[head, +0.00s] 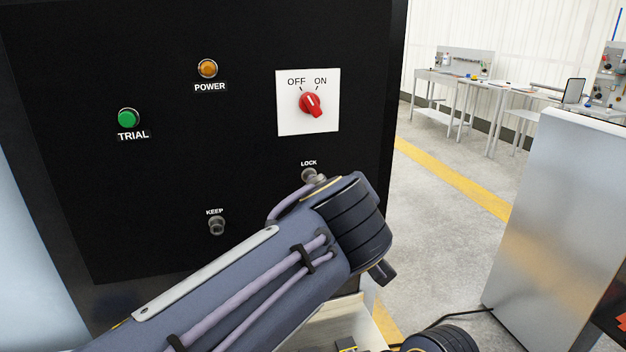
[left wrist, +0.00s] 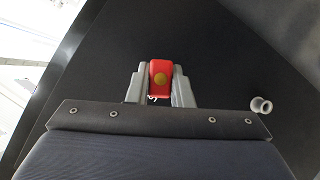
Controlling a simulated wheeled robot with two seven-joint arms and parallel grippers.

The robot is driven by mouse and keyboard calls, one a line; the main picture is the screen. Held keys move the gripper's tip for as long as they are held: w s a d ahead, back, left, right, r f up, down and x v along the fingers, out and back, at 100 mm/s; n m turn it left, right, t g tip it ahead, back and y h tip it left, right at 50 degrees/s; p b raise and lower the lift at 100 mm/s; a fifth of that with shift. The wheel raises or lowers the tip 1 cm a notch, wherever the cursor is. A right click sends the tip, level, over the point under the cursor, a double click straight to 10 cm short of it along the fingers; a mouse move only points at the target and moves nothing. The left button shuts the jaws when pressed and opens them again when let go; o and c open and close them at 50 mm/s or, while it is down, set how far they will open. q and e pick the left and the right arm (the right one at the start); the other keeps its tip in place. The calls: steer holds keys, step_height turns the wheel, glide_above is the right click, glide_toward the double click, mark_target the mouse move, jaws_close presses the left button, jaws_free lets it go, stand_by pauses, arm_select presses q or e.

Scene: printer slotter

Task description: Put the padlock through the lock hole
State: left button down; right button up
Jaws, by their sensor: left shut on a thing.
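The red padlock (left wrist: 160,78), with a brass-coloured round spot, is between the grey fingers of my left gripper (left wrist: 158,88) in the left wrist view. The gripper is shut on it. A bit of thin metal shows below the padlock, but its shackle is not clear. In the head view, my left arm hides the gripper and padlock. The metal lock hole fitting (head: 312,176) under the LOCK label shows just above my arm's wrist end. In the left wrist view, a round metal fitting (left wrist: 261,106) stands right of the gripper, apart from the padlock. My right gripper is out of view.
The black panel (head: 150,180) carries a KEEP fitting (head: 217,226), a green TRIAL button (head: 129,118), an orange POWER lamp (head: 208,68) and a red OFF/ON switch (head: 312,104). A grey cabinet (head: 560,220) stands at right, with open floor between.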

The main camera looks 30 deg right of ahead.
arm_select(q)
steer(key=shift+w+d, duration=0.2)
steer(key=shift+w, duration=0.5)
stand_by(0.6)
steer(key=c, duration=1.2)
jaws_free()
steer(key=b+v, duration=0.1)
steer(key=v, duration=0.7)
